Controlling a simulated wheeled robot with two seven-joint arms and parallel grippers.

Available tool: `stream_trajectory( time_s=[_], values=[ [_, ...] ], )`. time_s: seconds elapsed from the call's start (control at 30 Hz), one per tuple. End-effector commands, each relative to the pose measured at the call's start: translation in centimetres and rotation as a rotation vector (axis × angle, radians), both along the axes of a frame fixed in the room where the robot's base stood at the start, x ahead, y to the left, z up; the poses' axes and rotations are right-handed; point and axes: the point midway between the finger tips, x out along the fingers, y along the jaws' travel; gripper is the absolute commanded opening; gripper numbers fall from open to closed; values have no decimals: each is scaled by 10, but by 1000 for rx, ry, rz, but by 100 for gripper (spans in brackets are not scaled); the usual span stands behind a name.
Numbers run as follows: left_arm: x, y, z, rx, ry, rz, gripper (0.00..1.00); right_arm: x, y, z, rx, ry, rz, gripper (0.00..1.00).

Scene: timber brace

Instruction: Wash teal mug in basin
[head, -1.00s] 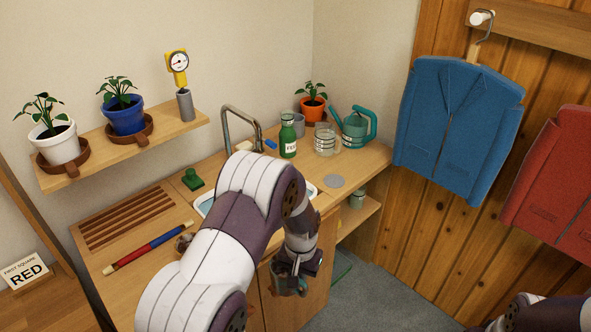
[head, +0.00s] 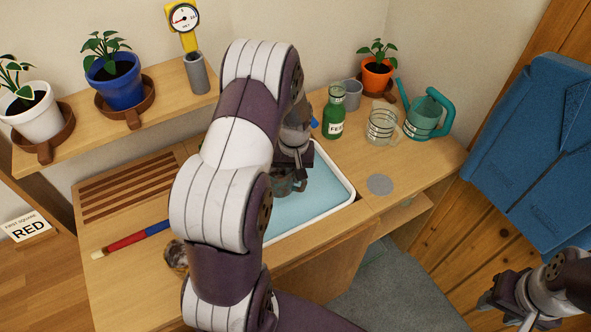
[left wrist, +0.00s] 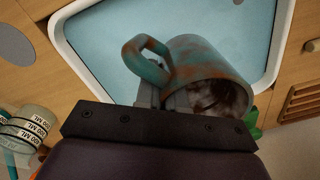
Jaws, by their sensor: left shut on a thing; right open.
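The teal mug (left wrist: 206,62) is smeared with brown dirt, and its inside looks dirty in the left wrist view. My left gripper (head: 290,170) is shut on the mug, which also shows in the head view (head: 288,187). It holds the mug over the basin (head: 325,199), which has a white rim and light blue water. I cannot tell whether the mug touches the water. My right gripper (head: 497,308) is open and empty at the lower right, away from the counter. My left arm hides the left part of the basin and the tap.
On the counter right of the basin stand a green bottle (head: 334,112), a glass jug (head: 382,127), a teal watering can (head: 428,117) and a grey disc (head: 380,184). A red and blue stick (head: 130,239) lies at the left by a slatted rack (head: 128,190).

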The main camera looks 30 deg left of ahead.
Motion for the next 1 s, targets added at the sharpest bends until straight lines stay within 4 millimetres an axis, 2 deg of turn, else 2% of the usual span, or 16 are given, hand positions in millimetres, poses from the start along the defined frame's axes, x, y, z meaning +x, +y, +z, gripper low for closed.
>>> stream_trajectory(
  time_s=[0.27, 1.0],
  values=[
    [0, -1, -27, 0, 0, -2, 0, -1, 0, -25, 0, 1, 0, 43],
    [-1, -2, -127, 0, 0, -4, 0, -1, -1, -114, 0, 1, 0, 43]
  ],
)
